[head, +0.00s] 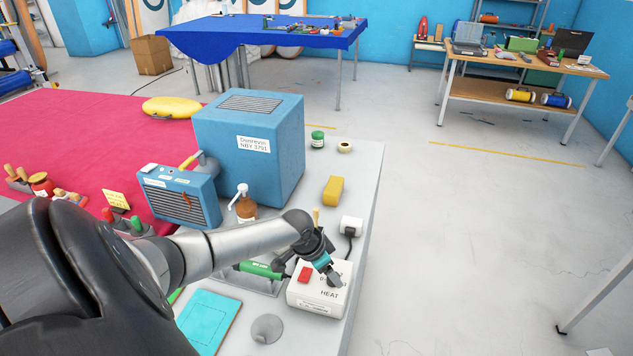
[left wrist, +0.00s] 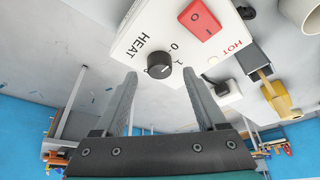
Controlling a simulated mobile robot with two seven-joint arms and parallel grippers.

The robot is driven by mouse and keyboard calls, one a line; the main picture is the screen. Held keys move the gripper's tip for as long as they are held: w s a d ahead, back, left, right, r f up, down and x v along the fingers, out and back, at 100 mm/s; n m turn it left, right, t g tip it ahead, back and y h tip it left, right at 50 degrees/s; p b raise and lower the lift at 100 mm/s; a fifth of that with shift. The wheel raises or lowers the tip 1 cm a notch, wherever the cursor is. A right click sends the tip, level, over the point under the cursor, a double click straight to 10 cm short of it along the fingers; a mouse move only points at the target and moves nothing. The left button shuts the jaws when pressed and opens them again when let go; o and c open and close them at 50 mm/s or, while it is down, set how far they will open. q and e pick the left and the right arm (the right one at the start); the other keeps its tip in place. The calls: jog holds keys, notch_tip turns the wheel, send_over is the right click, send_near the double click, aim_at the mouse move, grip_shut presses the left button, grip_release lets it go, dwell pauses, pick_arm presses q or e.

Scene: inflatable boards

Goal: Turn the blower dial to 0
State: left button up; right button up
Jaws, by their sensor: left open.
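The white control box (head: 318,296) marked HEAT sits near the right edge of the grey table. Its red switch (head: 305,276) shows in the head view and also in the left wrist view (left wrist: 201,19). The black round dial (left wrist: 159,66) is on the box's face, beside the printed 0 and 1. Its pale pointer mark is too small to read surely. My left gripper (left wrist: 162,88) is open, its two fingertips on either side of the dial, seemingly short of gripping it. In the head view my left gripper (head: 322,268) is over the box and hides the dial.
A large blue blower box (head: 270,165) and a smaller blue grilled unit (head: 180,200) stand behind. Open floor lies right.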

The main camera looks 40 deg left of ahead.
pick_arm(q)
jog(key=p+v, duration=0.2)
jog(key=v, duration=1.1)
jog(key=shift+s, duration=0.15)
